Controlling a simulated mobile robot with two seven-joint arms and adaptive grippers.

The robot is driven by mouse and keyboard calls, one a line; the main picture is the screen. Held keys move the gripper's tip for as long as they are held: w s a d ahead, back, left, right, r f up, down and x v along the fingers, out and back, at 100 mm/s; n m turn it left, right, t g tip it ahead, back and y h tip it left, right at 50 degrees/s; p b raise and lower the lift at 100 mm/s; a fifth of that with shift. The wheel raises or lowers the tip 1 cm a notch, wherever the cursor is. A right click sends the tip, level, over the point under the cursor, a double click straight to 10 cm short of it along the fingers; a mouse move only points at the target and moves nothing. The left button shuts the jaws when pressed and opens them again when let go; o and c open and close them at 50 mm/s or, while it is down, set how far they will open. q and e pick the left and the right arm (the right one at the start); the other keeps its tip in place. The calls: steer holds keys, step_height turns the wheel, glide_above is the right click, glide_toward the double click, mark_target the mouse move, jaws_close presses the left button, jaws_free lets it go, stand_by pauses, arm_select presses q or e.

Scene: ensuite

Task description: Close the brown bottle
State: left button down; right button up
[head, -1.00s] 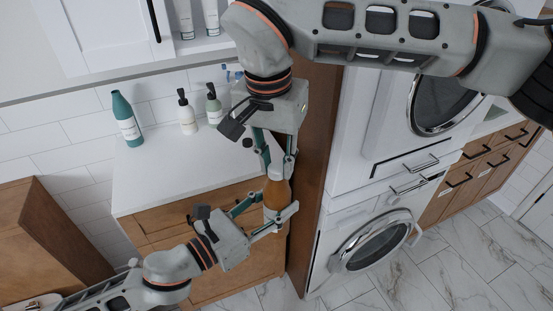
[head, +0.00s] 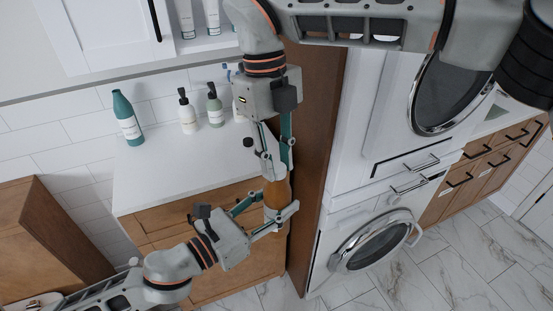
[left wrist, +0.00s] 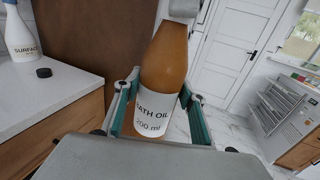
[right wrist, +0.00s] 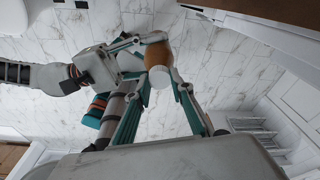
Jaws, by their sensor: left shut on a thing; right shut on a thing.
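The brown bottle (head: 276,192), with a white bath oil label (left wrist: 155,114), is held off the counter, in front of the drawers. My left gripper (head: 280,218) is shut around its lower body; its fingers flank the label in the left wrist view (left wrist: 156,112). My right gripper (head: 273,172) is above it, shut at the bottle's top. In the right wrist view, a pale round piece (right wrist: 160,77), apparently a cap, sits between its fingertips against the brown shoulder (right wrist: 158,55). The fingers hide the neck, so I cannot tell how the piece is seated.
A small black disc (left wrist: 44,73) lies on the white counter (head: 165,178). A teal bottle (head: 126,118) and two pump bottles (head: 187,112) (head: 214,106) stand at its back. A brown side panel (head: 312,150) and the white washer (head: 345,230) are close on the right.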

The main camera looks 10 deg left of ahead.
steer(key=m, duration=0.3)
steer(key=m+y, duration=0.1)
steer(key=m, duration=0.3)
steer(key=shift+g, duration=0.3)
steer(key=m, duration=0.3)
steer(key=shift+d+m+y, duration=0.1)
steer(key=shift+m+y, duration=0.2)
steer(key=m, duration=0.4)
steer(key=shift+m+y, duration=0.3)
steer(key=shift+m, duration=0.1)
steer(key=m, duration=0.3)
steer(key=m+t, duration=0.1)
steer(key=m, duration=0.3)
steer(key=shift+m+y, duration=0.3)
steer(key=shift+y, duration=0.1)
steer(key=m+t, duration=0.1)
steer(key=m, duration=0.5)
steer(key=shift+f+m, duration=0.1)
steer(key=shift+m, duration=0.2)
steer(key=o, duration=0.7)
steer(key=shift+o, duration=0.2)
